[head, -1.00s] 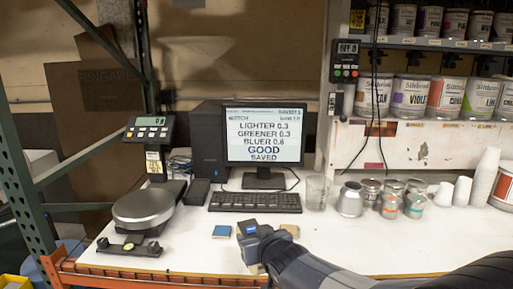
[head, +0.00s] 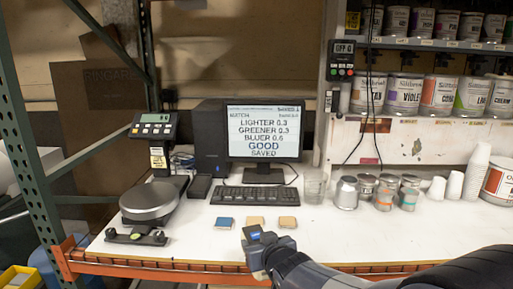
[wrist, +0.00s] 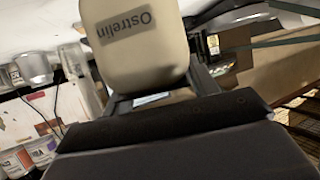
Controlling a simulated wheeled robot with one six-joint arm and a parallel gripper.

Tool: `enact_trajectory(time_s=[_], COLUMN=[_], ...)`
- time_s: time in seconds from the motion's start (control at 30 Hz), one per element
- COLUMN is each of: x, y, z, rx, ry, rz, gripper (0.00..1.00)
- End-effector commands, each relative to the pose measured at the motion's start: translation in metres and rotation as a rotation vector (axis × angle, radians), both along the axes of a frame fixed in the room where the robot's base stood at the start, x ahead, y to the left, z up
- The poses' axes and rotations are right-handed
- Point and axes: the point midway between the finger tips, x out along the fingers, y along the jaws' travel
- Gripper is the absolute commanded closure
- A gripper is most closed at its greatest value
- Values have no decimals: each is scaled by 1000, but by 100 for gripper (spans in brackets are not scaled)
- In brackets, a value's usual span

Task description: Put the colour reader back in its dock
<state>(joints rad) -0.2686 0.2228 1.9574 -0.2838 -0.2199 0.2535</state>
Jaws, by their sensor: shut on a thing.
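My gripper (head: 254,234) is over the front edge of the white bench, near the middle, in the head view. In the wrist view it is shut on the colour reader (wrist: 142,50), a cream rounded body labelled "Ostrelin". In the head view the reader is hard to tell from the dark gripper; a small blue patch shows at the gripper's end. A low black stand (head: 136,237) with raised ends, which looks like the dock, sits at the bench's front left, before the scale. It looks empty and is well to the left of my gripper.
Blue and tan cards (head: 224,223) lie behind my gripper. A scale (head: 147,199) stands at left, a keyboard (head: 255,195) and monitor (head: 263,133) behind. Metal cans (head: 347,193) and cups stand at right. The white bench between the cards and the black stand is clear.

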Motion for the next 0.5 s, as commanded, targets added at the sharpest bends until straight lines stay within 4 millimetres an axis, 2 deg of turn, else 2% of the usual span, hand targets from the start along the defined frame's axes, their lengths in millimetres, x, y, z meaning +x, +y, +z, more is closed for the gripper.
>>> enact_trajectory(time_s=[0.07, 0.1, 0.2, 0.5], x=[-1, -2, -6, -13], y=[-8, -21, -46, -104], z=[-8, -27, -62, -141], rx=[1, 0, -3, -4], ry=[-4, 3, 4, 1], rz=[-22, -48, -107, -242], gripper=[94, 94, 94, 94])
